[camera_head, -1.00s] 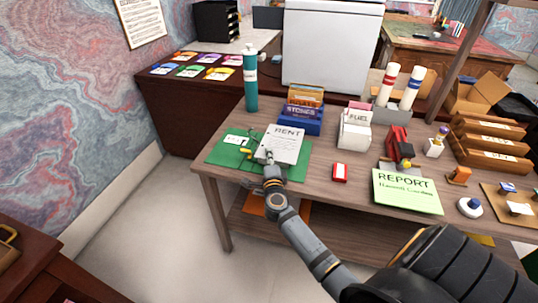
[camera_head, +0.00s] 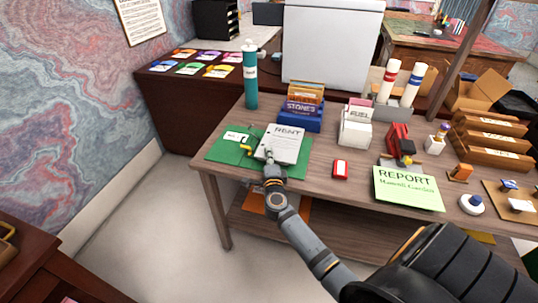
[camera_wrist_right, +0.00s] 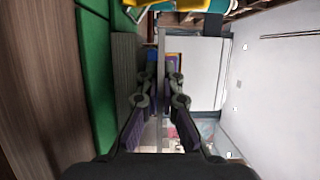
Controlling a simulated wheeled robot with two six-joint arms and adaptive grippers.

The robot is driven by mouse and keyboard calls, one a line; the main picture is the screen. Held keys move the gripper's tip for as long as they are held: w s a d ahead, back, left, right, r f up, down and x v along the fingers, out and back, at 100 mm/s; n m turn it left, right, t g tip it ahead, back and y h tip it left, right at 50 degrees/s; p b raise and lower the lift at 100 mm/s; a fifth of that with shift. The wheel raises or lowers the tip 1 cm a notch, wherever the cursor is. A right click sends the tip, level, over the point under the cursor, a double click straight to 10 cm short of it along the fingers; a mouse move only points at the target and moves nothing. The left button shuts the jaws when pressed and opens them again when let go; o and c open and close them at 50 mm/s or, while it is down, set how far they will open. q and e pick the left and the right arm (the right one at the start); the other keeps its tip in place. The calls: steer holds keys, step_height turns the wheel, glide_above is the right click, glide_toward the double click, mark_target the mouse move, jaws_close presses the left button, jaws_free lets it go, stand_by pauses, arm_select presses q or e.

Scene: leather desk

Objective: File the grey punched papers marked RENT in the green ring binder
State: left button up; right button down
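The grey papers marked RENT (camera_head: 286,142) lie over the right part of the green ring binder (camera_head: 222,152), face up and slightly askew. I cannot tell whether their holes are on the rings. My right gripper (camera_head: 268,157) is at the lower left edge of the papers, touching or very close. My left gripper is not in view.
Behind the binder stand a teal bottle (camera_head: 250,80) and a blue STONES box (camera_head: 300,118). To the right are a white FUEL box (camera_head: 356,130), a small red box (camera_head: 340,170) and a green REPORT sheet (camera_head: 407,190). Bare desk shows between the binder and the red box.

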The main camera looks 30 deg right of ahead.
steer(key=shift+f, duration=0.35)
steer(key=c, duration=1.4)
jaws_free()
steer(key=shift+c, duration=0.2)
steer(key=shift+f, duration=0.1)
steer(key=shift+s+f+b, duration=0.1)
steer(key=shift+f+b, duration=0.3)
steer(key=shift+s+a+f, duration=0.15)
steer(key=shift+s+a, duration=0.15)
steer(key=shift+s, duration=0.15)
steer(key=shift+p+v, duration=0.85)
steer(key=shift+v, duration=1.55)
